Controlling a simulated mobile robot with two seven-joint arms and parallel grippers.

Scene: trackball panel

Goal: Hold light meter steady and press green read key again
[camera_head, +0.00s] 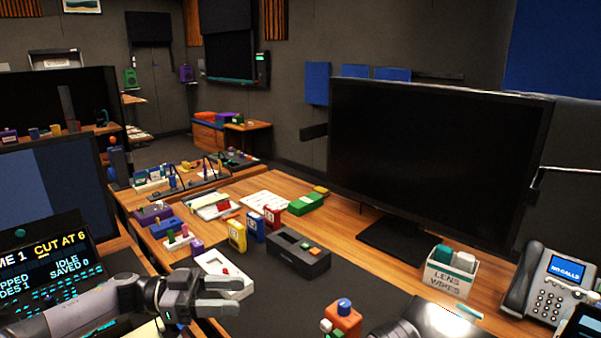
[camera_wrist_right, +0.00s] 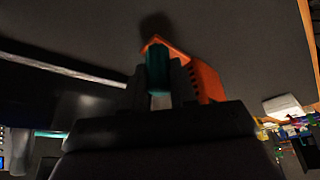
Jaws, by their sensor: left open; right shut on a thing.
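The light meter appears to be the orange device (camera_head: 343,320) with a blue dome on top, at the bottom of the head view. A small green part (camera_head: 327,326) shows at its left side; I cannot tell whether this is the read key. In the right wrist view, my right gripper (camera_wrist_right: 160,88) is shut on a teal part of the orange light meter (camera_wrist_right: 203,78). The meter's lower body is cut off in the head view. My left gripper (camera_head: 238,296) is open and empty, left of the meter and apart from it.
A lens wipes box (camera_head: 450,277) and a desk phone (camera_head: 548,283) are at right. A large monitor (camera_head: 435,165) stands behind.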

